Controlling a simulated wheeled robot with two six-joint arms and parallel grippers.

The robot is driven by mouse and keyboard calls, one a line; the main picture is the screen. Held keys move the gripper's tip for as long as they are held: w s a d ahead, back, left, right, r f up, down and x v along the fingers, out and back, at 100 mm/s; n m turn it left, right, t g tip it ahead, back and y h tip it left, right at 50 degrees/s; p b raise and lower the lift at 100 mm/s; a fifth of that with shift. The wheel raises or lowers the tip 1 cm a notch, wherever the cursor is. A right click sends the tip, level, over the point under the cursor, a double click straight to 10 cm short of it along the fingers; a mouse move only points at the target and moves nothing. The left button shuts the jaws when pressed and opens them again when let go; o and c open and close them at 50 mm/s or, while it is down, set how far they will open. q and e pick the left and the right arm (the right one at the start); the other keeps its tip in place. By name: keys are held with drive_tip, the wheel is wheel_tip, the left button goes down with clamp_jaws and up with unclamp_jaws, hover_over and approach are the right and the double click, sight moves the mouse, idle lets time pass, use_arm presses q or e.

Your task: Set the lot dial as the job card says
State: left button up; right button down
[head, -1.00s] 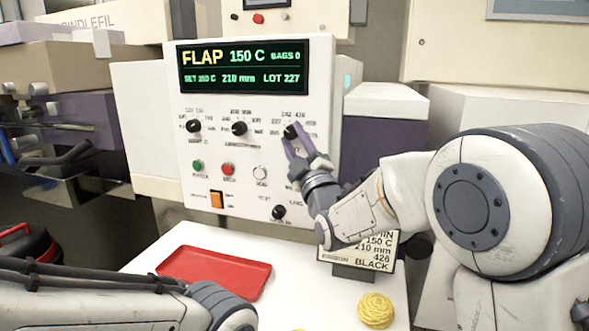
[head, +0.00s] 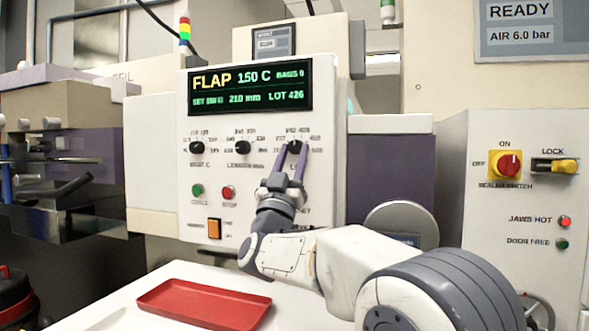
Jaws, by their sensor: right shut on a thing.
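The lot dial (head: 295,147) is a black knob at the right of the top row on the white control panel. My right gripper (head: 291,158) reaches up from below with its purple fingers around the knob, shut on it. The fingers hide part of the dial's scale. The display (head: 250,87) above reads FLAP, 150 C, 210 mm, LOT 426. The job card is not in view now; in the earlier view its lines read 150 C, 210 mm, 426, BLACK. My left gripper is not in view.
Other black dials (head: 242,147) sit left of the lot dial. Below are a green button (head: 197,190), a red button (head: 228,192) and an orange switch (head: 214,228). A red tray (head: 204,302) lies on the white table. A sealer switch (head: 505,164) is at the right.

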drive_tip(key=shift+w+a+m+g+h, duration=0.1)
drive_tip(key=shift+m+g+h, duration=0.55)
drive_tip(key=shift+m+h, duration=0.55)
drive_tip(key=shift+s+a+m+g+h, duration=0.1)
drive_tip(key=shift+m+g+h, duration=0.5)
drive_tip(key=shift+m+h, duration=0.6)
drive_tip(key=shift+w+a+m+g+h, duration=0.1)
drive_tip(key=shift+m+g+h, duration=0.65)
drive_tip(key=shift+m, duration=0.75)
drive_tip(key=shift+m+h, duration=0.4)
drive_tip(key=shift+h, duration=0.05)
drive_tip(key=shift+c, duration=2.2)
unclamp_jaws()
drive_tip(key=b+v, duration=0.1)
drive_tip(key=v, duration=0.9)
drive_tip(key=shift+a, duration=0.1)
